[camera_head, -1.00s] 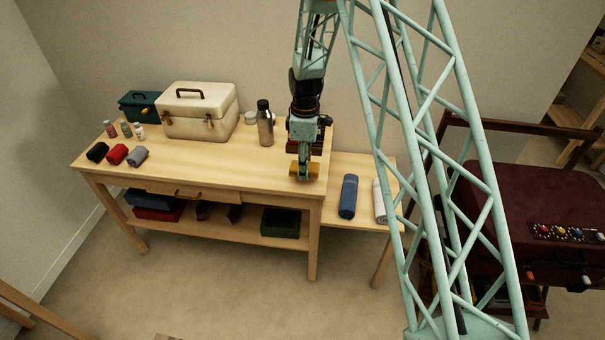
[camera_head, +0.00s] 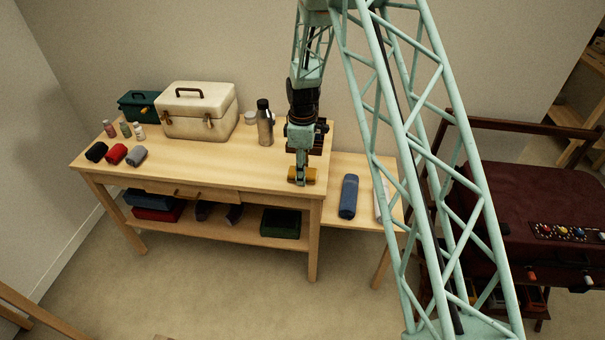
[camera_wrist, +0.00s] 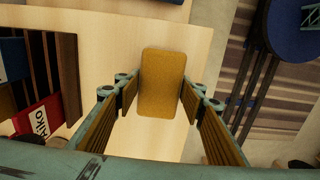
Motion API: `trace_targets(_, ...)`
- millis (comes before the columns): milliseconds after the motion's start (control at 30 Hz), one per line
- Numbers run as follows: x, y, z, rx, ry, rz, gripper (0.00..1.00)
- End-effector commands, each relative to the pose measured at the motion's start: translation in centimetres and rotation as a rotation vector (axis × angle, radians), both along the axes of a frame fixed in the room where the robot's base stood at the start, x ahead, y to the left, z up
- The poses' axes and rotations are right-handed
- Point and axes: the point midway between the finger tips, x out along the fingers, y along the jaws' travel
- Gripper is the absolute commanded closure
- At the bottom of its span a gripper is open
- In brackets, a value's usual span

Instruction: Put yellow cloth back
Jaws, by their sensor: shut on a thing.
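The yellow cloth (camera_head: 310,176) is a small, rounded, mustard-coloured bundle at the front right corner of the wooden table. My gripper (camera_head: 301,179) points down and is shut on it, with the cloth showing on both sides of the finger. In the wrist view, the cloth (camera_wrist: 162,80) lies between the two fingers of my gripper (camera_wrist: 160,98), over pale wood. I cannot tell whether the cloth touches the tabletop.
Black (camera_head: 97,152), red (camera_head: 117,154) and grey (camera_head: 137,156) rolls lie at the table's left. A cream case (camera_head: 198,112) and a metal bottle (camera_head: 265,126) stand behind. A blue roll (camera_head: 348,197) lies on the lower side table. The table's middle front (camera_head: 215,172) is clear.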

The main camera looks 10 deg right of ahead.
Motion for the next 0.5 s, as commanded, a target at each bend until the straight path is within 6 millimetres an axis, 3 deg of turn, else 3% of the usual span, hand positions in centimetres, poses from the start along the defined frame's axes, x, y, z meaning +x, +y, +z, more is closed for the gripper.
trace_targets(433, 0.03, -0.01, -0.28, 0.000, -0.001, 0.000, 0.73)
trace_targets(467, 0.03, -0.01, -0.30, 0.000, -0.001, 0.000, 0.62)
trace_targets(500, 0.03, 0.00, -0.25, 0.000, -0.001, 0.000, 0.59)
